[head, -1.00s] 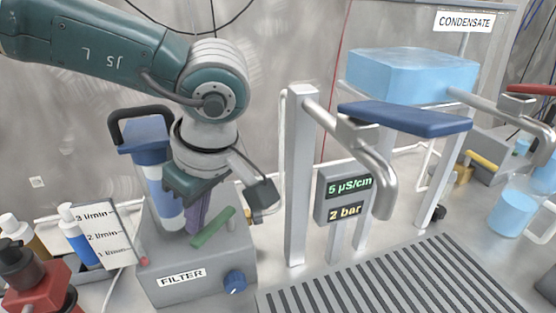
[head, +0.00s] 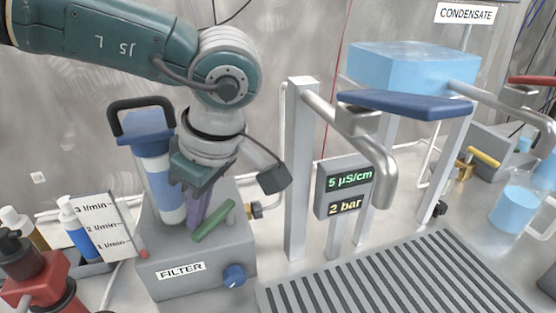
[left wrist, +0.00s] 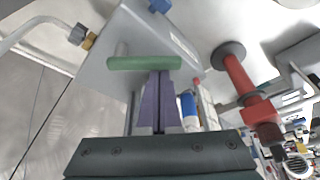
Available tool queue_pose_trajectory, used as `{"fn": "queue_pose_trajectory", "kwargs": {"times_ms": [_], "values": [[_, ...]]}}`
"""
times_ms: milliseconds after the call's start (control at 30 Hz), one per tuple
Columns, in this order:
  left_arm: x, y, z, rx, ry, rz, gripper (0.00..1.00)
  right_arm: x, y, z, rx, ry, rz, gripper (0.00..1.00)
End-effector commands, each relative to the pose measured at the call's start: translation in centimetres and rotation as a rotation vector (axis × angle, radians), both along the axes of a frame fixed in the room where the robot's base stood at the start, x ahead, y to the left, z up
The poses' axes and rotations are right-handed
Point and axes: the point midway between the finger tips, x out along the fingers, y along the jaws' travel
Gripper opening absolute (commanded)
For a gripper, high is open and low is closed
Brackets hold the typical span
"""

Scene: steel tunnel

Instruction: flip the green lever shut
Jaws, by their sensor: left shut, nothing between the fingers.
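The green lever (head: 213,222) is a short bar on top of the grey filter box (head: 205,255), lying slantwise in the head view. It also crosses the upper middle of the left wrist view (left wrist: 125,63). My left gripper (head: 196,222) is shut and empty, its purple fingers pointing down beside the lever's left side. In the left wrist view the fingertips (left wrist: 160,73) meet the lever's edge near its right end. I cannot tell whether they touch it. My right gripper is not in view.
A clear filter cylinder with a blue cap (head: 148,125) and dark handle stands just left of my gripper. A blue knob (head: 234,275) is on the box front. A steel post (head: 298,170) and a display (head: 344,188) stand to the right, behind a grate (head: 390,280).

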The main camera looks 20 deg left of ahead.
Motion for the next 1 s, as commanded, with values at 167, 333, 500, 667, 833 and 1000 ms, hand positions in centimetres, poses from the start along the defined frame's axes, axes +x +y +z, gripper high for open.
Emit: {"fn": "queue_pose_trajectory", "kwargs": {"times_ms": [167, 333, 500, 667, 833, 1000], "values": [[0.0, -0.3, -0.2, -0.003, 0.0, 0.069, 0.0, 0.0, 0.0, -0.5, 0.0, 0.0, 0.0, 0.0], [-0.1, -0.8, -0.3, -0.002, 0.001, 0.186, 0.0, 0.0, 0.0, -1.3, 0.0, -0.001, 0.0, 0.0], [-0.1, -1.6, -0.3, -0.003, -0.001, 0.34, 0.0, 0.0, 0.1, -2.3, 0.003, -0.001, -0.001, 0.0], [0.0, -2.3, -0.3, -0.002, -0.001, 0.478, 0.0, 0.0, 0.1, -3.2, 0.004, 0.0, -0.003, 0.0], [0.2, -2.8, -0.3, -0.002, -0.001, 0.601, 0.0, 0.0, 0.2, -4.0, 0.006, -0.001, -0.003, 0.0], [0.3, -3.2, -0.1, -0.001, -0.001, 0.642, 0.0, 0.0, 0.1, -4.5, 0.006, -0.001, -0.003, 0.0]]}}
